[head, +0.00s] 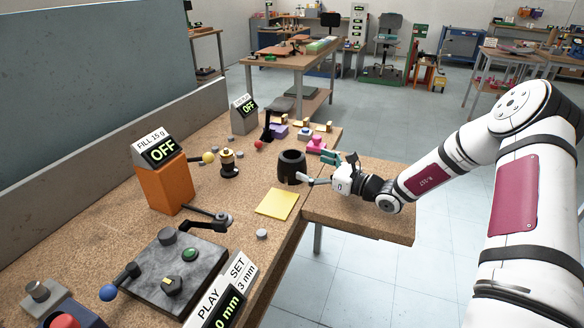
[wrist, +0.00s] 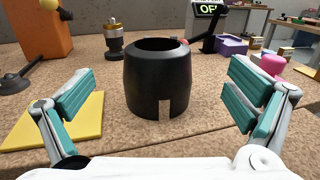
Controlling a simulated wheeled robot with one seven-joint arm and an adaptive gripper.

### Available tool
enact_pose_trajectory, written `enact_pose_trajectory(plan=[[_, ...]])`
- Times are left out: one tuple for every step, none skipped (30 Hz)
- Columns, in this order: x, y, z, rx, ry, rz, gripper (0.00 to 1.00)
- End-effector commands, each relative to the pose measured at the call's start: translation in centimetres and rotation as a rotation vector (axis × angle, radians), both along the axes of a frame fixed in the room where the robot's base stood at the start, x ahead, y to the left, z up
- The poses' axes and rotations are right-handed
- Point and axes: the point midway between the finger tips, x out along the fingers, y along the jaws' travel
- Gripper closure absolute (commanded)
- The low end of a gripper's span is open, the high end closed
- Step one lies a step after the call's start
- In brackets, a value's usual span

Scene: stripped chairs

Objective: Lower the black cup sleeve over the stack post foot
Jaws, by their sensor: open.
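The black cup sleeve (head: 292,167) stands upright on the cork-brown bench, near the corner where the side leaf joins. In the wrist view the sleeve (wrist: 159,80) is a hollow, open-topped black cup with a notch at its lower front. My gripper (head: 318,168) is open beside it. In the wrist view its teal-padded fingers (wrist: 165,110) stand wide apart to either side of the sleeve, touching nothing. A black and brass post (head: 228,163) stands behind and left of the sleeve; it also shows in the wrist view (wrist: 113,40). I cannot tell whether this is the stack post.
A yellow pad (head: 275,204) lies in front of the sleeve. An orange block with a FILL display (head: 165,185) stands left. A pink piece (head: 316,145) and purple piece (head: 279,131) are behind. A grey plate with levers (head: 165,275) fills the near bench. The side leaf (head: 365,215) is mostly clear.

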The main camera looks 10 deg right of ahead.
Motion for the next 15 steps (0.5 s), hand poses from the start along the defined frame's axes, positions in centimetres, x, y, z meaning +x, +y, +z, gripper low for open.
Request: enact_pose_trajectory(plan=[[0.4,0.4,-0.1,0.0,0.0,0.001,0.02],[0.6,0.6,0.0,0.0,0.0,0.001,0.02],[0.9,0.7,0.0,0.0,0.0,0.001,0.02],[1.0,0.8,0.0,0.0,0.0,0.0,0.02],[1.1,0.9,0.0,0.0,0.0,0.0,0.02],[1.2,1.0,0.0,0.0,0.0,0.0,0.02],[1.3,1.1,0.1,0.0,0.0,0.0,0.02],[1.4,1.2,0.1,-0.001,-0.001,0.001,0.02],[1.6,1.4,0.1,-0.001,-0.001,0.001,0.02],[1.7,1.6,0.2,-0.001,-0.001,0.002,0.02],[2.0,1.8,0.2,-0.001,-0.001,0.002,0.02],[2.3,2.2,0.3,0.0,-0.001,0.003,0.02],[2.6,2.5,0.4,0.0,-0.001,0.003,0.02],[2.9,2.8,0.5,0.0,-0.001,0.003,0.02],[3.4,3.2,0.6,-0.001,-0.001,0.003,0.02]])
